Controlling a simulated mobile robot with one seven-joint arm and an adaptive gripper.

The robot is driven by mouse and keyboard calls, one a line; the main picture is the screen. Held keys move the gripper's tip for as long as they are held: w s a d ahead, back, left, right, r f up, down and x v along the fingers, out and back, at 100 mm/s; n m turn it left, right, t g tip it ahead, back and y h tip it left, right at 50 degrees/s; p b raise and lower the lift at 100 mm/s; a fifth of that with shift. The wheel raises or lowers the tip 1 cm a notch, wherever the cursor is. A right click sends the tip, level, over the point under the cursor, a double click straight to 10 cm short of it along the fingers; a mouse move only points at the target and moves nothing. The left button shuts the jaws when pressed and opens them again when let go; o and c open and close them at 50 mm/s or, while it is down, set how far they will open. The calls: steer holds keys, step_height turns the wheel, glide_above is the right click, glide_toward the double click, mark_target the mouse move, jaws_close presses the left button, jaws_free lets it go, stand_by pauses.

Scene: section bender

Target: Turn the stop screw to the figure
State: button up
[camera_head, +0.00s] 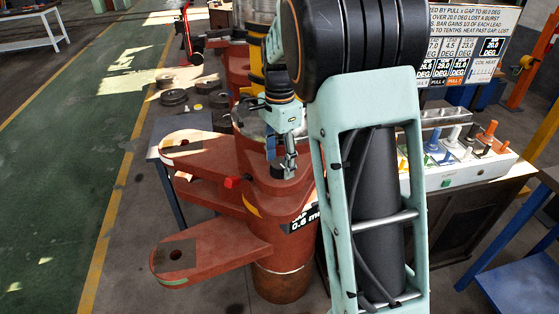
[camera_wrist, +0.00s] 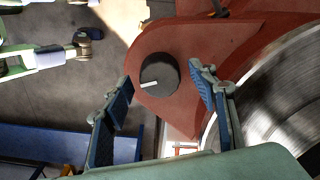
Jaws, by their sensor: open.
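In the wrist view a dark round knob (camera_wrist: 159,73) with a white pointer line sits on a rounded lobe of the red bender (camera_wrist: 190,105); it looks like the stop screw. The line points to the lower left. My gripper (camera_wrist: 163,80) is open, with one blue-padded finger on each side of the knob and visible space between. I cannot tell its height above the knob. In the head view my gripper (camera_head: 287,167) points down over the red bender (camera_head: 215,260).
A sign (camera_head: 466,45) with bending figures stands at the upper right, partly behind my arm. A control panel (camera_head: 460,155) with coloured levers is at right. Red arms with holes stick out at left. A blue bench (camera_head: 520,280) is lower right. The green floor (camera_head: 60,200) is clear.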

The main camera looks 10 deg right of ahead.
steer(key=shift+f, duration=0.2)
steer(key=shift+c, duration=0.3)
steer(key=c, duration=1.1)
